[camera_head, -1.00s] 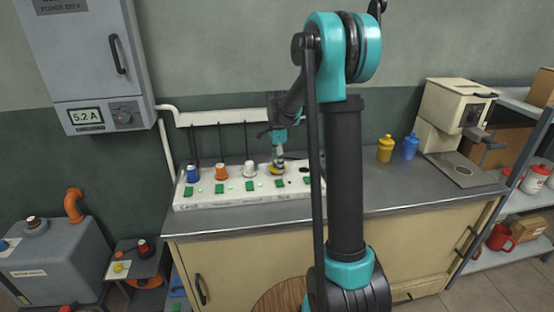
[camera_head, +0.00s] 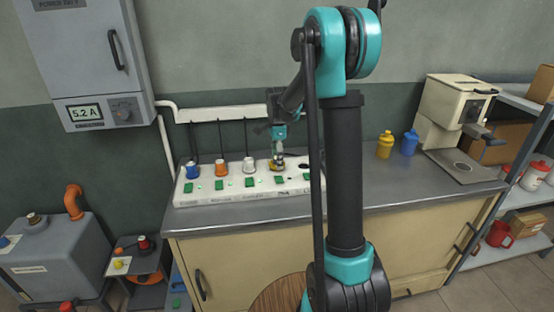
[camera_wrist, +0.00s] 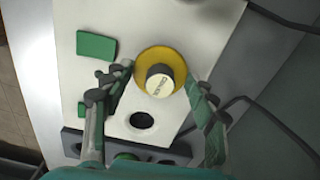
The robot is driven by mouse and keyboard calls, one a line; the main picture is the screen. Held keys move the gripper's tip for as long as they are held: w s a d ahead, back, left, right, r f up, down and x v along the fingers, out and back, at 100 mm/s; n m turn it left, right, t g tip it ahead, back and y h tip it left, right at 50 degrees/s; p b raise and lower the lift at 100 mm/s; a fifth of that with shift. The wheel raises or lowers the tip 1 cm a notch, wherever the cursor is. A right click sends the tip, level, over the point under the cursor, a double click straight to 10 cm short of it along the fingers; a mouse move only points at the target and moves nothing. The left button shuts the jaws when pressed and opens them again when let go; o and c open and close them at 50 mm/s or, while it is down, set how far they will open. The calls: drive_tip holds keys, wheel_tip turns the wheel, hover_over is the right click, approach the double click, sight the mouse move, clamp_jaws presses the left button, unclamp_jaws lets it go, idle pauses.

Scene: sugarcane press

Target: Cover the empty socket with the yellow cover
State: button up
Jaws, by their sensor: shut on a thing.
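The yellow cover (camera_wrist: 146,60) is a round disc with a pale knob (camera_wrist: 160,80) at its middle. My gripper (camera_wrist: 162,76) is shut on it, with one finger on each side. In the head view the yellow cover (camera_head: 272,167) is low at the white socket strip (camera_head: 235,191), right of the white plug. I cannot tell whether it rests on the strip or hangs just above it. A dark round hole (camera_wrist: 141,121) shows bare in the strip next to the cover. The strip surface under the cover is hidden.
Blue (camera_head: 192,170), orange (camera_head: 221,167) and white (camera_head: 248,165) plugs sit on the strip with black cables behind. Green switches line its front. A yellow container (camera_head: 384,147) and a blue container (camera_head: 409,144) stand right on the counter, near a cream machine (camera_head: 455,110).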

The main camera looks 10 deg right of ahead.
drive_tip(key=shift+f, duration=0.65)
drive_tip(key=o, duration=0.8)
drive_tip(key=shift+r, duration=5.55)
drive_tip(key=shift+s, duration=0.1)
drive_tip(key=s+d+f+n+t, duration=0.1)
drive_tip(key=s+f+n, duration=0.4)
drive_tip(key=s, duration=0.5)
drive_tip(key=s+d+f+n+t, duration=0.1)
drive_tip(key=s+f+n, duration=0.4)
drive_tip(key=s, duration=0.5)
drive_tip(key=s+d+f+n+t, duration=0.2)
drive_tip(key=s+f+n, duration=0.3)
drive_tip(key=s, duration=0.5)
drive_tip(key=shift+s+n, duration=0.15)
drive_tip(key=shift+n, duration=0.85)
